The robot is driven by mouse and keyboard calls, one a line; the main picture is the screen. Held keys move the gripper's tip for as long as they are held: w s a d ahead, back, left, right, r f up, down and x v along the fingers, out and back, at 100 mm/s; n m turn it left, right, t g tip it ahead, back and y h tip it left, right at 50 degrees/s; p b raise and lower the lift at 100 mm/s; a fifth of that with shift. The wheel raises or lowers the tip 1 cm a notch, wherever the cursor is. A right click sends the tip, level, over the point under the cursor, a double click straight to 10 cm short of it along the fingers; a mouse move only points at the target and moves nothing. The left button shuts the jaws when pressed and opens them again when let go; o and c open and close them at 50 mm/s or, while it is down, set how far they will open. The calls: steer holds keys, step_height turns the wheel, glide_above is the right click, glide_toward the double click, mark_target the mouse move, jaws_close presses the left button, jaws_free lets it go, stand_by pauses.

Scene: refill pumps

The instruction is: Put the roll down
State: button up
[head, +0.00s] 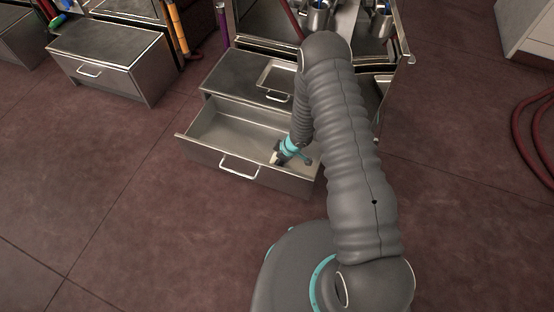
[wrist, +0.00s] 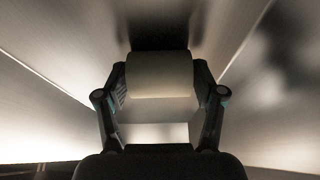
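A pale roll (wrist: 160,76) sits between the two dark fingers of my gripper (wrist: 160,88) in the wrist view, with a finger against each side. My gripper (head: 280,157) also shows in the head view, reaching down inside the open metal drawer (head: 216,163), near its front right part. The roll cannot be made out in the head view. The drawer's metal walls surround the roll in the wrist view. I cannot tell whether the roll touches the drawer floor.
A metal unit with a shallow tray (head: 275,79) on top stands behind the drawer. Metal cups (head: 318,18) stand further back. Another closed drawer unit (head: 112,62) is at the upper left. The left side of the open drawer looks empty. Red hose (head: 540,130) lies at right.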

steer(key=shift+o, duration=0.2)
steer(key=shift+r, duration=0.1)
steer(key=shift+r, duration=0.2)
steer(key=p+v, duration=0.2)
steer(key=v, duration=0.9)
steer(key=shift+r, duration=0.4)
steer(key=shift+d, duration=0.1)
stand_by(0.5)
